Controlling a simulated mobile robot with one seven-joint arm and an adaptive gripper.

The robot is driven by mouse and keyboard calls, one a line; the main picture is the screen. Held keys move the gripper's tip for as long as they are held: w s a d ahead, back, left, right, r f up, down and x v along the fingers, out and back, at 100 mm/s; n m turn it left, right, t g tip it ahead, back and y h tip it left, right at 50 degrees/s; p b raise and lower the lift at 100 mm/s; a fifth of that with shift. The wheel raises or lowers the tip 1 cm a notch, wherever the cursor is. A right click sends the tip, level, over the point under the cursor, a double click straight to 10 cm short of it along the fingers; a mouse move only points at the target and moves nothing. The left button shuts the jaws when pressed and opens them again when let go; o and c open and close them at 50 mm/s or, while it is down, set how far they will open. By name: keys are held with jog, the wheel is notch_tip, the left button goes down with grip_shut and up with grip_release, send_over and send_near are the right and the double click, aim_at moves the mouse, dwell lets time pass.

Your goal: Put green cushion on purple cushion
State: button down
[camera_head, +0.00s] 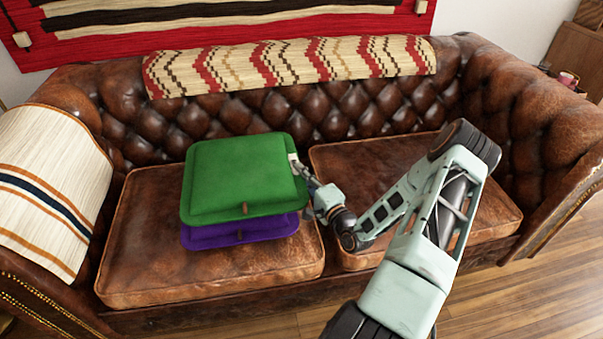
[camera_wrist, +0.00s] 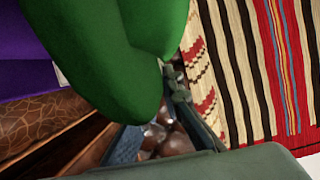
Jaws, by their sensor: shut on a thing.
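The green cushion (camera_head: 240,175) is over the purple cushion (camera_head: 240,231) on the left seat of the brown leather sofa in the head view. The green one covers most of the purple one, whose front edge shows below it. Whether the two touch is hard to tell. My gripper (camera_head: 299,168) is at the green cushion's right edge and is shut on it. In the wrist view the green cushion (camera_wrist: 100,50) fills the upper left, close to the camera, and part of the purple cushion (camera_wrist: 22,55) shows at the far left.
The sofa's right seat (camera_head: 400,170) holds no objects, and my arm passes over it. A patterned blanket (camera_head: 290,65) lies along the tufted backrest. A striped cloth (camera_head: 48,190) drapes over the left armrest. A small table with a cup (camera_head: 567,79) stands behind the right armrest.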

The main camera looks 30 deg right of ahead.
jog(key=c, duration=2.1)
grip_release()
jog(key=shift+s+r, duration=0.1)
jog(key=s+p, duration=0.2)
jog(key=s, duration=0.9)
jog(key=shift+s+d, duration=0.4)
jog(key=shift+w, duration=0.1)
